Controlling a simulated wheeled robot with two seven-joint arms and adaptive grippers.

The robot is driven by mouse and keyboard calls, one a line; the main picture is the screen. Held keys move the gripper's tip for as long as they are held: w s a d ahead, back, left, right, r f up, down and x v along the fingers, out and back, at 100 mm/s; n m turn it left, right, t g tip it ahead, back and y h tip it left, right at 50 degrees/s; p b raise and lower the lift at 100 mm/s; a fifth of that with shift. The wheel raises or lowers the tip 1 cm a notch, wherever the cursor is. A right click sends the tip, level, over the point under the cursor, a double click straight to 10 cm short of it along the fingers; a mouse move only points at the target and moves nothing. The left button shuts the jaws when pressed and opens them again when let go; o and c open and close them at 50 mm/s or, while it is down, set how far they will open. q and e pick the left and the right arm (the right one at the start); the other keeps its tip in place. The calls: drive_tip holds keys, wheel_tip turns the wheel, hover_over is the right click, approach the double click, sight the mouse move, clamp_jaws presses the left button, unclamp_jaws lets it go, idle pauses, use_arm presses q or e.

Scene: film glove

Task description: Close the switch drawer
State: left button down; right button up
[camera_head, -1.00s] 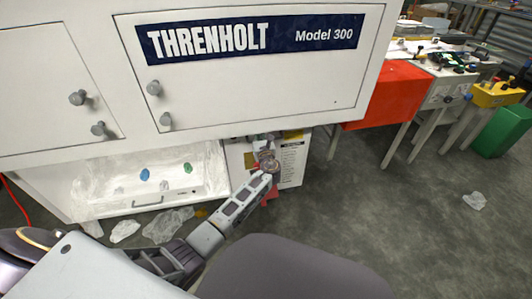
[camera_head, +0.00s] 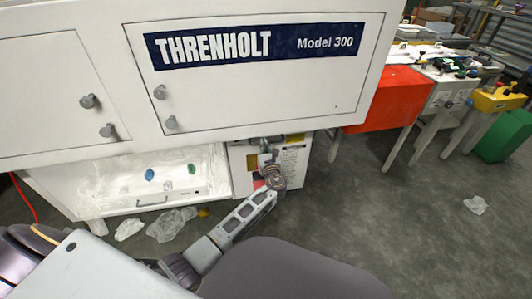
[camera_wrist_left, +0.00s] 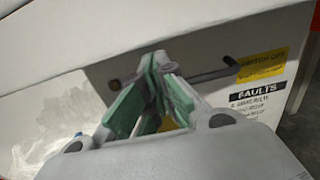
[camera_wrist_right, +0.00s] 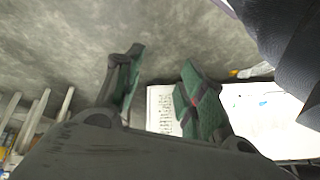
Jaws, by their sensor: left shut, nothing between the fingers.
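The drawer front with the yellow label and the FAULTS list (camera_head: 295,162) is a white panel low under the machine, right of the open tray. In the left wrist view it shows close up with a dark bar handle (camera_wrist_left: 210,75) and the yellow label (camera_wrist_left: 263,65). My left gripper (camera_head: 268,150) is in front of this panel; in its wrist view its green-padded fingers (camera_wrist_left: 160,62) are together and empty, overlapping the handle's middle. I cannot tell whether they touch it. My right gripper (camera_wrist_right: 160,60) is open and empty, pointing over the floor; it is outside the head view.
The white machine body (camera_head: 240,95) overhangs the panel. A tray (camera_head: 215,180) with plastic film and small coloured pieces lies to the left. Crumpled film (camera_head: 170,224) is on the floor. A red-orange table (camera_head: 392,98) stands to the right. The floor at right is mostly clear.

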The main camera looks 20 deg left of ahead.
use_arm(q)
drive_tip(key=shift+p+v, duration=0.65)
drive_tip(key=shift+v, duration=1.85)
use_arm(e)
drive_tip(key=shift+s+d+r+g+h, duration=0.1)
drive_tip(key=shift+d+r, duration=0.05)
drive_tip(key=shift+r, duration=0.4)
drive_tip(key=shift+s+d+r+g+h, duration=0.1)
drive_tip(key=shift+d+r, duration=0.1)
drive_tip(key=shift+r, duration=0.35)
drive_tip(key=shift+s+d+r+g+h, duration=0.1)
drive_tip(key=shift+d+r, duration=0.05)
drive_tip(key=shift+r, duration=0.4)
